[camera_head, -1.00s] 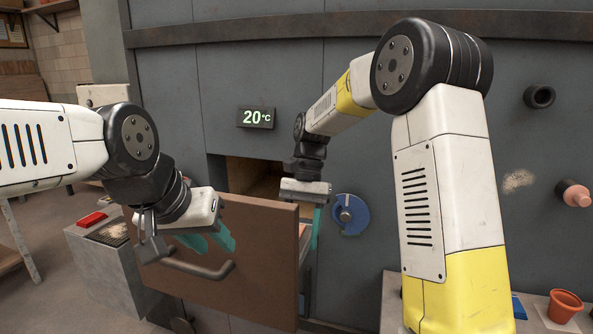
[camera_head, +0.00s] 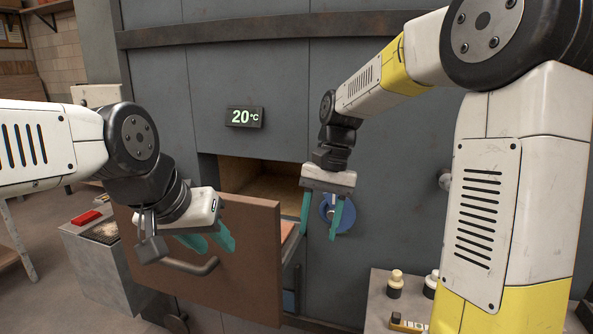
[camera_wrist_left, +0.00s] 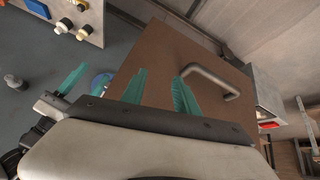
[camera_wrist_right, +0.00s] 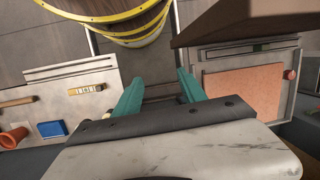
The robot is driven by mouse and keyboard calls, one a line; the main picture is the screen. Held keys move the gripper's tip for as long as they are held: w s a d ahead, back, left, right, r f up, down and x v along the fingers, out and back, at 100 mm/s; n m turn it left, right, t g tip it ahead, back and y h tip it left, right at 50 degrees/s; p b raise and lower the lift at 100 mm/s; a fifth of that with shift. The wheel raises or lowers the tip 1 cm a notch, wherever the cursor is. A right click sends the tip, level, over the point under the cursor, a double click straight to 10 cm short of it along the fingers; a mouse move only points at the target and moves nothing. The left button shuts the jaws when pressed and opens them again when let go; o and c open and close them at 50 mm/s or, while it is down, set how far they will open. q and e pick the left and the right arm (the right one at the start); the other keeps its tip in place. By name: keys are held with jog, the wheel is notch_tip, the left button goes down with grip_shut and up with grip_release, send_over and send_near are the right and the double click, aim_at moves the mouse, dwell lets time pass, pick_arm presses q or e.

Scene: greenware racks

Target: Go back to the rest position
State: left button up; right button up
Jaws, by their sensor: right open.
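My left gripper (camera_head: 207,238) is in front of the brown front panel (camera_head: 245,275) of a pulled-out kiln drawer, near its dark handle (camera_head: 190,266). In the left wrist view its two teal fingers (camera_wrist_left: 160,90) are spread apart, with the handle beside them and nothing between them. My right gripper (camera_head: 335,218) is open and empty, with its teal fingers pointing down in front of the blue dial (camera_head: 345,222). It is to the right of the drawer opening. In the right wrist view its fingers (camera_wrist_right: 159,88) are wide apart with nothing between them.
The kiln front (camera_head: 250,75) has a 20°C display (camera_head: 244,117). In the right wrist view a pinkish slab (camera_wrist_right: 243,93) lies in the drawer. A side table (camera_wrist_right: 98,75) holds a blue block (camera_wrist_right: 52,128) and a terracotta pot (camera_wrist_right: 14,137). A grey stand (camera_head: 75,250) is at left.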

jog(key=s+d+r+n+t, duration=0.1)
jog(key=s+d+r+t, duration=0.1)
jog(key=s+d+t, duration=0.2)
jog(key=s+d+r+n+t, duration=0.2)
jog(key=s+d+t, duration=0.2)
jog(key=s, duration=0.5)
jog(key=shift+d+r, duration=0.3)
jog(key=shift+d, duration=0.4)
